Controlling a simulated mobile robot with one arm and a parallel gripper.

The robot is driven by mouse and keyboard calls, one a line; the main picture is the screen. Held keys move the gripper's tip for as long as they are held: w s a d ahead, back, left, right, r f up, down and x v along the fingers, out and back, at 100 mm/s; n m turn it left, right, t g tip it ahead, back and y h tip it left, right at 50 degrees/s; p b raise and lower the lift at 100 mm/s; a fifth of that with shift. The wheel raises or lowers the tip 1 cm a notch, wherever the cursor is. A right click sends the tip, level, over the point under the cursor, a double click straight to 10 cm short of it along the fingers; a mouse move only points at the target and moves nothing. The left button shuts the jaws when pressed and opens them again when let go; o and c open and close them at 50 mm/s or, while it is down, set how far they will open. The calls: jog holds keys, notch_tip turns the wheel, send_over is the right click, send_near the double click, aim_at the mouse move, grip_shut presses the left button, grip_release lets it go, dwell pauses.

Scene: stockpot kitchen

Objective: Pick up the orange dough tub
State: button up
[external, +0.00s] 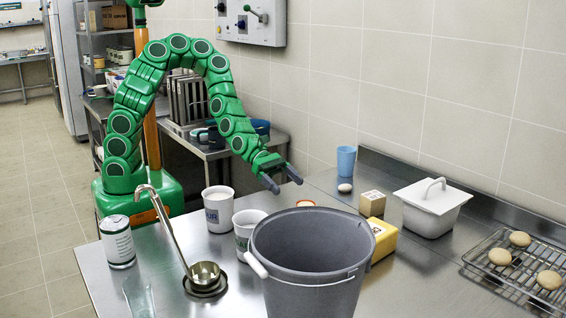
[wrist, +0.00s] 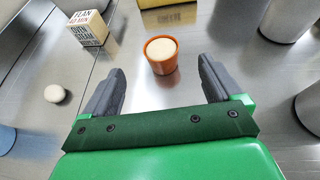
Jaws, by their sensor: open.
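The orange dough tub (wrist: 162,61) is a small round tub with pale dough at its top. It stands upright on the steel counter in the wrist view, ahead of my fingers and roughly centred between them. In the external view only its rim (external: 305,204) shows behind the grey bucket (external: 310,245); the rest is hidden. My gripper (external: 286,183) is open and empty, pointing down toward the counter behind the bucket. The fingers are apart from the tub.
A small carton (external: 372,203), yellow block (external: 384,240), white ball (external: 345,188) and blue cup (external: 346,160) stand nearby. Two white containers (external: 218,210) (external: 246,232) and a ladle (external: 170,232) are left of the bucket. A lidded white box (external: 430,210) is at right.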

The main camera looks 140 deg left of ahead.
aim_at(306, 204)
jog(key=shift+x, duration=3.8)
jog(key=shift+f, duration=0.15)
jog(key=shift+c, duration=0.4)
jog(key=c, duration=1.1)
jog(key=shift+r, duration=5)
